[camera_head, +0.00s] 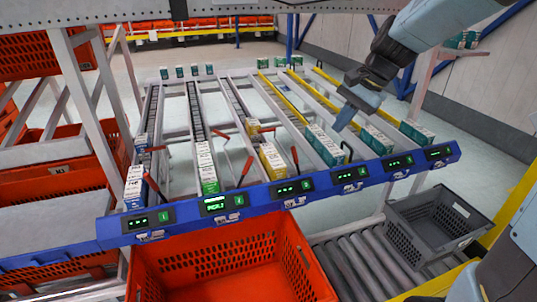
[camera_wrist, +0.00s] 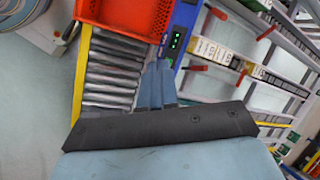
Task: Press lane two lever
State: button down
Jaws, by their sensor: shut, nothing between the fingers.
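A blue rail (camera_head: 330,184) carries several small displays along the front of the sloped lanes. The second display from the left (camera_head: 216,204) is lit with larger green text, below a lane of white-and-green boxes (camera_head: 207,167). A red-handled lever (camera_head: 246,168) stands just right of those boxes, and another (camera_head: 151,183) stands farther left. Red lever handles also show in the wrist view (camera_wrist: 195,68). My gripper (camera_head: 344,120) hangs above the right-hand lanes, well right of and apart from the lever. Its blue fingers (camera_wrist: 157,85) are shut and empty.
A red tote (camera_head: 225,262) sits in front of the rail. A grey crate (camera_head: 437,222) stands at right by the rollers (camera_head: 365,262). Yellow boxes (camera_head: 273,160) and teal-white boxes (camera_head: 325,145) fill other lanes. Open air lies between my gripper and the second lane.

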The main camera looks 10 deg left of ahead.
jog(key=w+a+f+m+g+y, duration=0.3)
jog(key=w+a+f+m+y, duration=0.3)
jog(key=w+a+f, duration=0.7)
jog(key=w+f+m, duration=0.2)
jog(key=w+f, duration=0.1)
jog(key=w, duration=0.1)
jog(key=shift+g+y, duration=0.3)
jog(key=shift+a, duration=0.15)
jog(key=x, duration=0.9)
jog(key=shift+a+f, duration=0.2)
jog(key=shift+a, duration=0.1)
jog(key=shift+s, duration=0.1)
